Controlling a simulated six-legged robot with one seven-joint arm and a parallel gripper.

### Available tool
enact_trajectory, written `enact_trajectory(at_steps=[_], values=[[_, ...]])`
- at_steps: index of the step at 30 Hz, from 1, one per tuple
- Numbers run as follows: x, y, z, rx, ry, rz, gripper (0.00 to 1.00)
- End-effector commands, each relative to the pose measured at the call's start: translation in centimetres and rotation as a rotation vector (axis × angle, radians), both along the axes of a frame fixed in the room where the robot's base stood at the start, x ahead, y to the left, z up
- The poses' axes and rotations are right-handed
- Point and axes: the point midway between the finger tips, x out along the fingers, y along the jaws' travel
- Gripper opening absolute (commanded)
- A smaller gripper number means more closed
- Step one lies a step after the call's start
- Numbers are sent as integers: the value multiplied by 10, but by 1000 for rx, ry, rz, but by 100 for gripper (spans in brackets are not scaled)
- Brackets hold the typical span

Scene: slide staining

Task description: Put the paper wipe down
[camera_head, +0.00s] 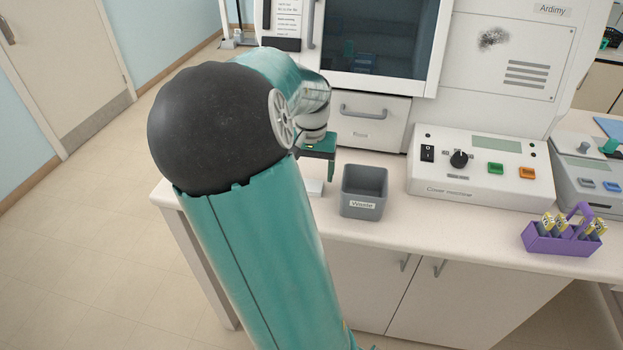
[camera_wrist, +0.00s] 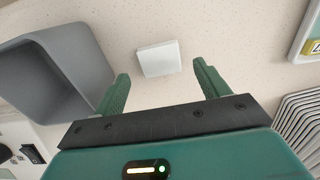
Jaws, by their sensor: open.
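The paper wipe (camera_wrist: 158,58) is a small white square lying flat on the speckled worktop in the wrist view, just beyond my fingertips. In the head view a part of it (camera_head: 314,187) shows beside my arm, left of the waste bin. My gripper (camera_wrist: 158,83) is open, its two green fingers apart with nothing between them. In the head view my gripper (camera_head: 330,172) is partly hidden by my arm. I cannot tell how high the fingers are above the worktop.
A grey bin labelled Waste (camera_head: 363,191) stands right of my gripper and also shows in the wrist view (camera_wrist: 62,75). A control box (camera_head: 480,180) and a purple slide rack (camera_head: 563,240) stand farther right. A large white machine (camera_head: 500,60) is behind.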

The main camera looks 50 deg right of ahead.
Motion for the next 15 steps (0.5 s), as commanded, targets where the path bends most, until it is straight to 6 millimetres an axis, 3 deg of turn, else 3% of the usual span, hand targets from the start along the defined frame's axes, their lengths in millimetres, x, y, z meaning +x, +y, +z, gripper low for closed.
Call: enact_trajectory(at_steps=[9, 15], values=[[1, 1, 72, -1, -3, 2, 74], [1, 1, 97, 0, -1, 1, 74]])
